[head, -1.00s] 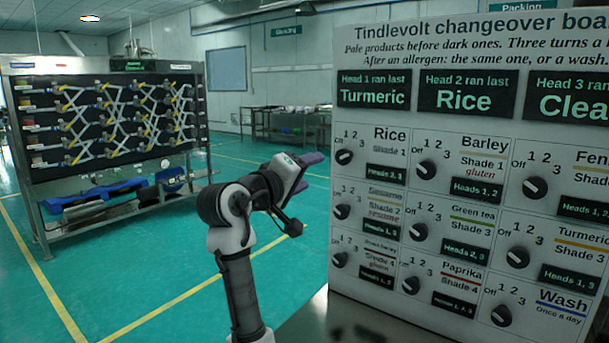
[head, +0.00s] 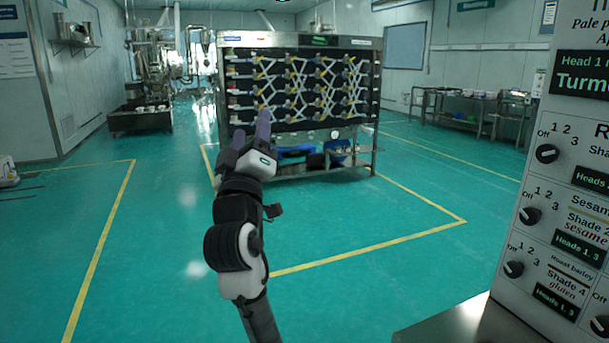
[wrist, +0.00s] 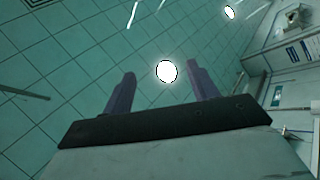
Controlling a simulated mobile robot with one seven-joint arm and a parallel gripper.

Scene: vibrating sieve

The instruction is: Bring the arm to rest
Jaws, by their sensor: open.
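My gripper (head: 252,136) is raised in the middle left of the head view, with its two purple fingers pointing up and away. It is open and empty. In the wrist view my gripper (wrist: 160,92) shows its fingers well apart, with only ceiling panels and a round lamp (wrist: 167,71) beyond them. The arm is bent at the elbow and touches nothing that I can see.
The changeover board (head: 570,180) with its knobs stands close at the right, above a metal surface (head: 450,322). A black rack with valves and crossing pipes (head: 300,90) stands farther off behind my gripper. The green floor (head: 150,270) at left and centre is clear.

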